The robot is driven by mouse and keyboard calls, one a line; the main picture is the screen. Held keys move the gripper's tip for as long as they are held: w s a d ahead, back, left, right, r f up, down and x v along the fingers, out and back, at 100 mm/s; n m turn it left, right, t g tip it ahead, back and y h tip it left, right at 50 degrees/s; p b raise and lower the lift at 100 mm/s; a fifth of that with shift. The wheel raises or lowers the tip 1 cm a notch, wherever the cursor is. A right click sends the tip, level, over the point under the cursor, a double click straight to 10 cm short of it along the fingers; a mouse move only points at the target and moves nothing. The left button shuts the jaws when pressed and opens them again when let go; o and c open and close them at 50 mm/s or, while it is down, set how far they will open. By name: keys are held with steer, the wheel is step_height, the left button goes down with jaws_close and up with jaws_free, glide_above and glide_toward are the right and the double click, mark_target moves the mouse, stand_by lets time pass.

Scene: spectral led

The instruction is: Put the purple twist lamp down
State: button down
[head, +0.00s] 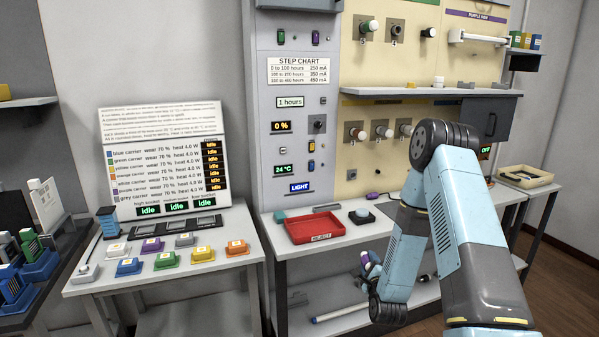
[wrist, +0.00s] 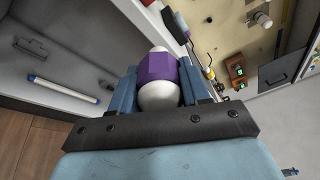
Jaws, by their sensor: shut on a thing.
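The purple twist lamp (wrist: 157,68) is a white rounded bulb with a wide purple band, seen in the wrist view. My gripper (wrist: 158,88) is shut on it, with a blue finger on each side. In the head view my gripper (head: 369,264) is low, in front of the work table and around the level below its top. The lamp is small and partly hidden by the gripper there. In the wrist view nothing visibly touches the lamp except the fingers.
A red reject tray (head: 315,229) and a dark, round-topped block (head: 362,216) sit on the work table. A white tube with blue ends (head: 340,312) lies on the lower shelf. Lamps in sockets line the cream panel (head: 390,80) above. Coloured carriers stand on the left table (head: 110,287).

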steer(key=s+f, duration=0.5)
steer(key=f, duration=0.1)
steer(key=shift+r, duration=0.1)
stand_by(0.6)
